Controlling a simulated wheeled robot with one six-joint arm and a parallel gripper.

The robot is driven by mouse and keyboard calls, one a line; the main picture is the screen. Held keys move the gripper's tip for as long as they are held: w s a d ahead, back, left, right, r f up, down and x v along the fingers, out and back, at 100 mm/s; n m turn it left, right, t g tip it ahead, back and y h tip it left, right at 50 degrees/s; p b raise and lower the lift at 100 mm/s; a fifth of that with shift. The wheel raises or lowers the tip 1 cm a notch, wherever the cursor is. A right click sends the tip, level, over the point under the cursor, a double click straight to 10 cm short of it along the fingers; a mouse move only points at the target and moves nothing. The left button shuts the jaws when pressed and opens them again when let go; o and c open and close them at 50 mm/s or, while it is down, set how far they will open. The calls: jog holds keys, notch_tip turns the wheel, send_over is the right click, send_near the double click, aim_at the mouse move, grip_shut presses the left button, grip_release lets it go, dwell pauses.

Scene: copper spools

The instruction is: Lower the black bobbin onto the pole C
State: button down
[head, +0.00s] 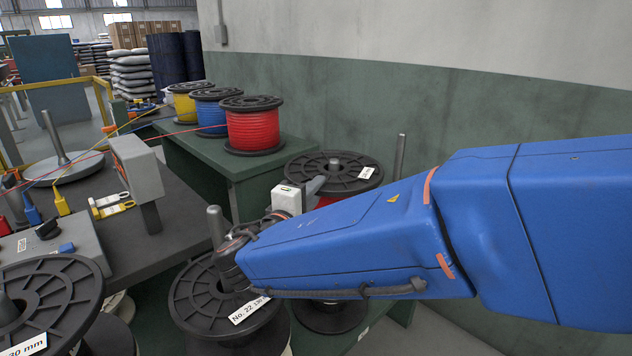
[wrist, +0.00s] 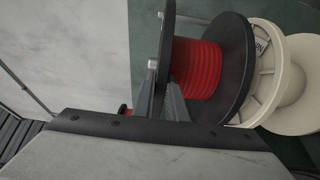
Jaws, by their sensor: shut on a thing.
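The black bobbin (head: 318,162), wound with red wire and tagged with a white label, is in the middle of the head view, its top flange roughly level. A short grey stub (head: 335,164) stands at its hub; I cannot tell whether this is a pole tip. My gripper (head: 314,186) is shut on the flange's near left edge. In the wrist view, the gripper fingers (wrist: 162,100) pinch the black bobbin's flange (wrist: 166,45), with red wire beside them. A grey pole (head: 400,155) rises behind the bobbin to the right. No letter C is readable. My arm hides the bobbin's lower part.
A black spool labelled No. 22 (head: 195,300) stands in front, with a grey pole (head: 216,226) beside my arm. Yellow, blue and red spools (head: 253,130) sit on the green bench (head: 235,170). Cream spools (wrist: 300,85) show in the wrist view. A wall stands behind.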

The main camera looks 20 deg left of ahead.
jog(key=shift+f, duration=1.85)
jog(key=c, duration=1.7)
grip_release()
jog(key=shift+f, duration=0.15)
jog(key=shift+s, duration=0.1)
jog(key=s, duration=1.7)
jog(key=shift+s, duration=0.15)
